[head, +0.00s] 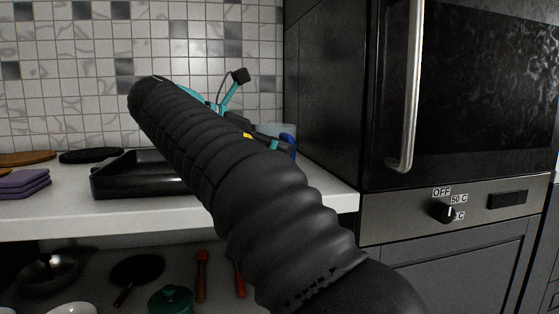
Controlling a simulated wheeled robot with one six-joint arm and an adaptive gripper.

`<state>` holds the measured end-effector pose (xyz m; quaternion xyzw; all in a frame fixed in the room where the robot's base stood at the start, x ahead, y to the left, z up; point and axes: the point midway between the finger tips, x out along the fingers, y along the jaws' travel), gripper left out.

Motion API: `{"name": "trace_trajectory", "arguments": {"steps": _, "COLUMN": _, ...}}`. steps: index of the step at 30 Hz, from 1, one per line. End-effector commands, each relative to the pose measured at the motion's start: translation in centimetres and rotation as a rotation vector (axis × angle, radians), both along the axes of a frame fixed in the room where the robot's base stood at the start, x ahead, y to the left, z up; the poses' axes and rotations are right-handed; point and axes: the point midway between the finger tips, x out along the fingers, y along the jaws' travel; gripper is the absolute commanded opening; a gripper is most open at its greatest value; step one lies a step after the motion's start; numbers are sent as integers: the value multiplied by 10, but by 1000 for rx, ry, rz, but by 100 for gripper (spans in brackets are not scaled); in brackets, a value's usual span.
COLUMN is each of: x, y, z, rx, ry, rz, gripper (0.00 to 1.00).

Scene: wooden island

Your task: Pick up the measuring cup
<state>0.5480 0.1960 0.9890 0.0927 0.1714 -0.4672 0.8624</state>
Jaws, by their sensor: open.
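A pale translucent cup-like thing (271,129) with a blue part at its right stands at the back of the white counter, near the oven cabinet's side. It looks like the measuring cup, but it is mostly hidden behind my arm and gripper. My gripper (282,149), black with teal and yellow bits, shows just past my dark sleeved arm, in front of the cup in this view. Its fingertips are small and partly hidden; it appears open. I cannot tell whether it touches the cup or how far apart they are.
A black baking tray (130,189) lies on the counter (70,224), left of my arm. Folded purple cloths (22,183), a black round board (91,155) and a brown one (26,158) are further left. An oven cabinet (330,90) bounds the right. Pans and a green pot (171,300) are below.

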Motion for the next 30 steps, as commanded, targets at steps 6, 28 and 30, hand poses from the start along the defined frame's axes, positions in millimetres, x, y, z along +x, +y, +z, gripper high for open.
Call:
{"name": "trace_trajectory", "arguments": {"steps": 6, "x": 13, "y": -23, "z": -18, "rx": 1, "ry": -1, "rz": -3, "gripper": 48}}
{"name": "trace_trajectory", "arguments": {"steps": 28, "x": 21, "y": -33, "z": -21, "rx": 0, "ry": 0, "rz": 0, "gripper": 0}}
{"name": "trace_trajectory", "arguments": {"steps": 30, "x": 20, "y": -33, "z": -20, "rx": 0, "ry": -2, "rz": 0, "gripper": 0}}
